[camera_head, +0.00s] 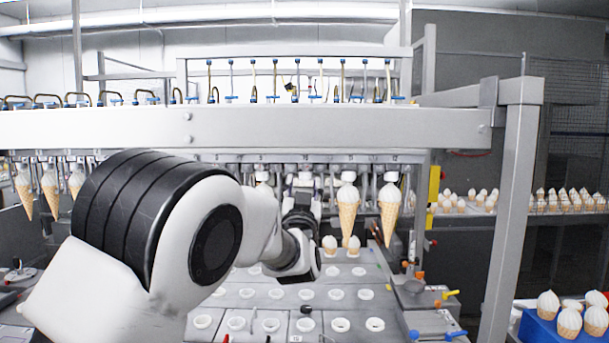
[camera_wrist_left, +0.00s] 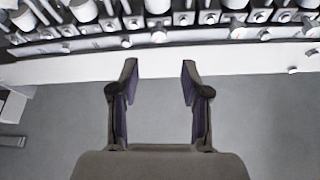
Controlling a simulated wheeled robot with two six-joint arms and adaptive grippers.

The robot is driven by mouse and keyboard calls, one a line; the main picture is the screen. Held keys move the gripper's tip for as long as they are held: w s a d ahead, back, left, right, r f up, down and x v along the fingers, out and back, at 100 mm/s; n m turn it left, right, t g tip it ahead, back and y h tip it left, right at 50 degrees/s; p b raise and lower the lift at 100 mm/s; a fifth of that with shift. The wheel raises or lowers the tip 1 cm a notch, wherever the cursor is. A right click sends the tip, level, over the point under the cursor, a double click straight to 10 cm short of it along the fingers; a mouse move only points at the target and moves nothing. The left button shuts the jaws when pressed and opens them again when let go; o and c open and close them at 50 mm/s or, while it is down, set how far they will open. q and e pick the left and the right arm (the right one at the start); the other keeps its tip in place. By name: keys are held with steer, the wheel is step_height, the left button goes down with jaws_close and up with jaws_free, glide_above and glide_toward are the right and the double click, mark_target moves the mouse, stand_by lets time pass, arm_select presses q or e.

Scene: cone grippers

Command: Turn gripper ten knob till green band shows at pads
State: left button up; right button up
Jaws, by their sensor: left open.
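A row of cone grippers (camera_head: 305,180) hangs under the long grey beam, with small numbers above them that are too faint to read surely. I cannot tell which is gripper ten, and no green band is clear. My left gripper (camera_head: 300,200) is raised below the row in the head view, partly hidden by my own arm. In the left wrist view my left gripper (camera_wrist_left: 159,78) is open and empty, its two pads apart. Several small round knobs (camera_wrist_left: 158,35) and white cylinders line the top of that view, beyond the fingertips. My right gripper is not in view.
A tray with round holes (camera_head: 340,325) lies below. A grey post (camera_head: 510,210) stands at right. A blue crate (camera_head: 540,328) holds cones.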

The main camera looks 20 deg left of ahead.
mark_target(305, 169)
arm_select(q)
steer(key=p+x, duration=0.1)
steer(key=x, duration=0.1)
steer(key=p+x, duration=0.1)
steer(key=x, duration=0.1)
steer(key=p+x, duration=0.1)
steer(key=x, duration=0.2)
steer(key=shift+w+f, duration=0.15)
steer(key=shift+f, duration=0.3)
steer(key=shift+w+a+r+p, duration=0.15)
steer(key=shift+w+p, duration=0.2)
steer(key=shift+w, duration=0.05)
jaws_close()
